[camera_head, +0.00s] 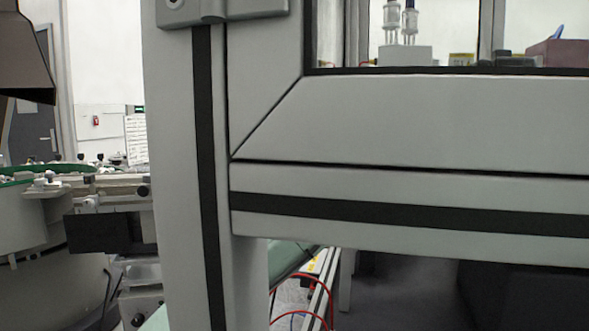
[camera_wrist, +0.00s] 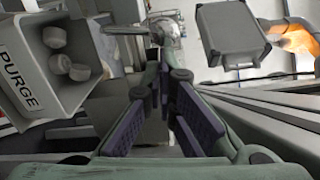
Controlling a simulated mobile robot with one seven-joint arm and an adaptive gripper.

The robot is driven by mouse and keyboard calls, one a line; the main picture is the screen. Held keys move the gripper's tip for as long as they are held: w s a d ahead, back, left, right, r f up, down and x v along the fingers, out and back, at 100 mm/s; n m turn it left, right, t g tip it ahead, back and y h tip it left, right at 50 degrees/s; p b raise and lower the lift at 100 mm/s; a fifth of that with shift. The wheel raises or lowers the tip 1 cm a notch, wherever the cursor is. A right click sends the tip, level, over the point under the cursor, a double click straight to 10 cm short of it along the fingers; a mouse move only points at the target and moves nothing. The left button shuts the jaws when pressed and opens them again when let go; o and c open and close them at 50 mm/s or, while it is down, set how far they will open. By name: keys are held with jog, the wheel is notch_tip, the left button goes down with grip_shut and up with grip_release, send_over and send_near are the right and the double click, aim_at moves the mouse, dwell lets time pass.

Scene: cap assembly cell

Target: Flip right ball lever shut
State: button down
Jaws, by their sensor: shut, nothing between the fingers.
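My gripper (camera_wrist: 161,72) shows in the wrist view, its two purple-padded fingers pointing up the picture and shut at the tips with nothing between them. A small metal fitting (camera_wrist: 165,27) lies beyond the fingertips; I cannot tell whether it belongs to a lever. I cannot make out the right ball lever for certain in either view. In the head view, small dark knobs, one of them a black knob (camera_head: 145,190), sit on the machine at the left. The gripper is not in the head view.
A grey bin marked PURGE (camera_wrist: 18,78) holds several pale caps (camera_wrist: 78,72) left of my gripper. A grey box (camera_wrist: 230,32) is at upper right, beside an orange-lit object (camera_wrist: 298,38). In the head view, a thick grey frame (camera_head: 180,200) hides much of the cell. Red cables (camera_head: 300,315) hang below it.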

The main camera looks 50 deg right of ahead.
jog(key=shift+s, duration=0.1)
jog(key=v, duration=1.2)
jog(key=shift+f, duration=0.1)
